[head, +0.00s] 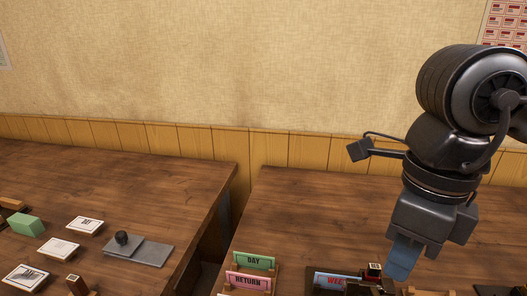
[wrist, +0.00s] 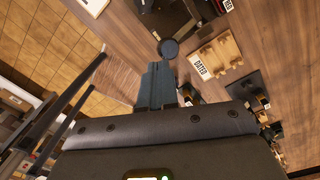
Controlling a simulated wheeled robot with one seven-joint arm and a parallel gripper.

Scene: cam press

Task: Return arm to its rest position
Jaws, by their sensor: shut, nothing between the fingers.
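My gripper (head: 401,261) hangs from my dark arm at the right of the head view, its blue-grey fingers pointing down over the right table (head: 300,205). The fingers are shut together with nothing between them. In the wrist view my gripper (wrist: 155,85) points up the picture, with a dark round knob (wrist: 168,48) showing just past its tips. I cannot tell whether they touch. The head view shows the fingers close above the items at the front of the right table.
A green DAY card (head: 253,261) and a pink RETURN card (head: 247,283) stand in holders. A wooden DATED tray (wrist: 213,61) lies right of my fingers. The left table (head: 150,185) holds cards, a green block (head: 26,224) and a grey plate (head: 138,249). A gap separates the tables.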

